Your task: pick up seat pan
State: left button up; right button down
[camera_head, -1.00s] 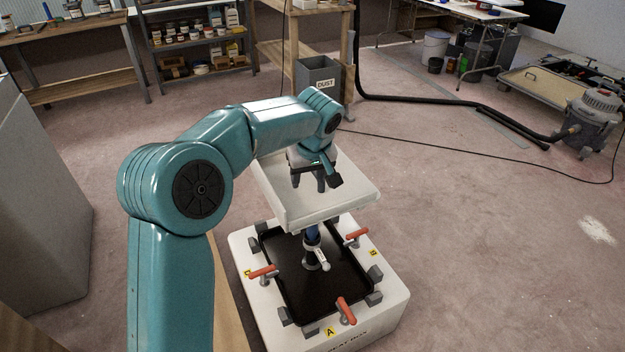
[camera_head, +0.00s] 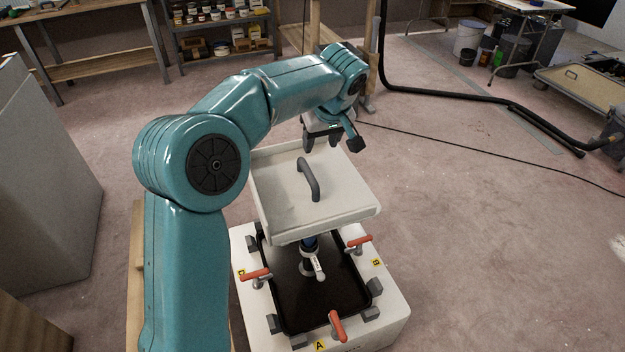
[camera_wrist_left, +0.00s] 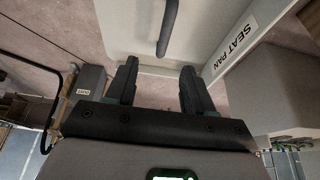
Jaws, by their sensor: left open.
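The seat pan (camera_head: 275,190) is a pale, shallow tray-like part with a dark curved handle (camera_head: 309,180) on top. It sits raised above the white box with the black top. In the left wrist view the pan (camera_wrist_left: 130,35) carries a "SEAT PAN" label (camera_wrist_left: 234,48), and its handle (camera_wrist_left: 167,28) lies ahead of the fingers. My left gripper (camera_head: 322,143) is open and empty, above the far edge of the pan and apart from the handle. Its fingers (camera_wrist_left: 158,85) show spread in the wrist view. My right gripper is not in view.
The white box (camera_head: 392,318) below has a black recess (camera_head: 320,290), several red-handled clamps (camera_head: 338,326) and grey blocks around it. A grey cabinet (camera_head: 45,190) stands at left. Shelves and benches line the back. A black hose (camera_head: 450,95) lies on the floor, which is mostly clear at right.

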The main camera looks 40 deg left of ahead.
pick_arm(q)
jog(key=b, duration=0.1)
send_near(309, 171)
jog(key=x, duration=0.5)
jog(key=shift+w+f, duration=0.2)
jog(key=x, duration=0.6)
jog(key=shift+s+a+b, duration=0.1)
jog(key=shift+a+b, duration=0.15)
jog(key=shift+b, duration=0.05)
jog(key=shift+s+r, duration=0.1)
jog(key=shift+f+b, duration=0.3)
jog(key=shift+b, duration=0.15)
grip_shut()
dwell(0.9)
